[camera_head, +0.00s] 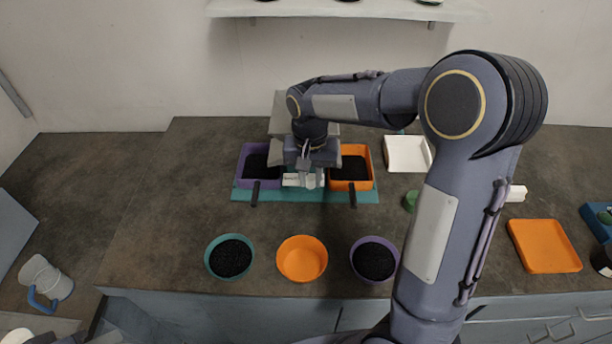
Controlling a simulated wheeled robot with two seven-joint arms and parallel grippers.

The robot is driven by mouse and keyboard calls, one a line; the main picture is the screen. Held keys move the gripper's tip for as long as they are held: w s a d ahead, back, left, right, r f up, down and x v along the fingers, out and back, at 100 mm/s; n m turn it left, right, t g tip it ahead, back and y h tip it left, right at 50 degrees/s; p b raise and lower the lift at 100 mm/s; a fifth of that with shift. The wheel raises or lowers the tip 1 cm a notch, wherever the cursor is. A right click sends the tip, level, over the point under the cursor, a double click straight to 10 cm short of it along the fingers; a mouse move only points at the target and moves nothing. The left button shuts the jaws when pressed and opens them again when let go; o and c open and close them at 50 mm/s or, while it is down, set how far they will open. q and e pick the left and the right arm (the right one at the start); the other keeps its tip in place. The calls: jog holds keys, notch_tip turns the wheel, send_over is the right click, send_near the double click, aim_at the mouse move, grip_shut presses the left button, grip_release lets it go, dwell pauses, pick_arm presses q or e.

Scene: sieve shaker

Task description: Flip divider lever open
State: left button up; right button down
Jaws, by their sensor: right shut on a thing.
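The sieve shaker has a teal base (300,196) with a purple bin (245,180) on its left and an orange bin (365,182) on its right, both holding black grains. A grey upper part (280,112) rises behind them. My right gripper (308,178) reaches down over the middle of the shaker, between the bins. It is shut on a small part there, which looks like the divider lever; the fingers mostly hide it. A pale block (293,181) shows beside the fingers. My left gripper is not in view.
In front stand a teal bowl (230,274) and a purple bowl (374,278) with black grains, and an empty orange bowl (302,277). A white tray (407,167) and an orange tray (553,262) lie to the right. A jug (46,278) is far left.

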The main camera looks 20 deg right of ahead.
aim_at(314, 178)
jog(key=shift+d+n, duration=0.4)
jog(key=shift+n, duration=0.4)
jog(key=c, duration=1.3)
grip_release()
jog(key=shift+o, duration=0.2)
notch_tip(314, 178, up, 8)
jog(key=shift+f, duration=0.2)
jog(key=shift+r, duration=0.15)
jog(key=shift+s, duration=0.1)
